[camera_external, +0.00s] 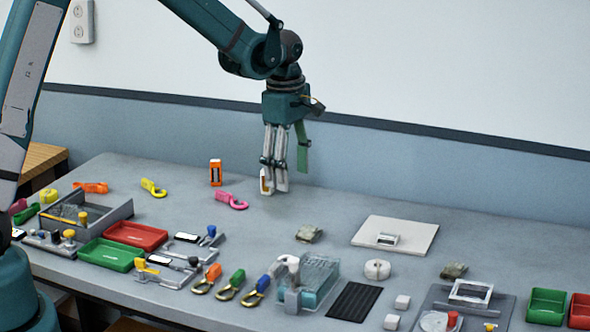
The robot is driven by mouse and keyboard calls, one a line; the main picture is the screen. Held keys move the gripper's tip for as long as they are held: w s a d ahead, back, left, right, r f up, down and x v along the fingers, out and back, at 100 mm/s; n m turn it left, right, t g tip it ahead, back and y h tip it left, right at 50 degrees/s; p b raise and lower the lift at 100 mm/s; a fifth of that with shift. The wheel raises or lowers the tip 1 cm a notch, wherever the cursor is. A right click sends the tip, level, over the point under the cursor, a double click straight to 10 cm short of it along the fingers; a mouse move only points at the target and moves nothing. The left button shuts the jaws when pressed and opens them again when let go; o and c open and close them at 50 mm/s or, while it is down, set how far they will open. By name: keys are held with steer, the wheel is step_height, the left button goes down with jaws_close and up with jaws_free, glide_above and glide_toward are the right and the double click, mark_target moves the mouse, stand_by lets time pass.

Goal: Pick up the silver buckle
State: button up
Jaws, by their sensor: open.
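A small silver rectangular buckle (387,239) lies on a white square board (408,232) at the right middle of the grey table. My gripper (274,188) points straight down at the back middle of the table, to the left of the board and well apart from the buckle. Its fingers are open. A small white and orange item (265,182) shows at the left fingertip; I cannot tell whether they touch. A larger silvery frame (471,291) lies on a grey plate at the front right.
Grey-green clips (309,234) (454,270) lie on either side of the board. A pink hook (232,200) and an upright orange item (215,172) are left of my gripper. Trays, carabiners and a clear box (316,278) crowd the front. The back right is clear.

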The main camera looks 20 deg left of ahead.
steer(key=n, duration=0.2)
glide_above(309, 228)
steer(key=shift+g, duration=0.3)
step_height(309, 228, down, 6)
steer(key=shift+r, duration=0.2)
steer(key=shift+f, duration=1.3)
steer(key=shift+f, duration=2.6)
steer(key=c, duration=1)
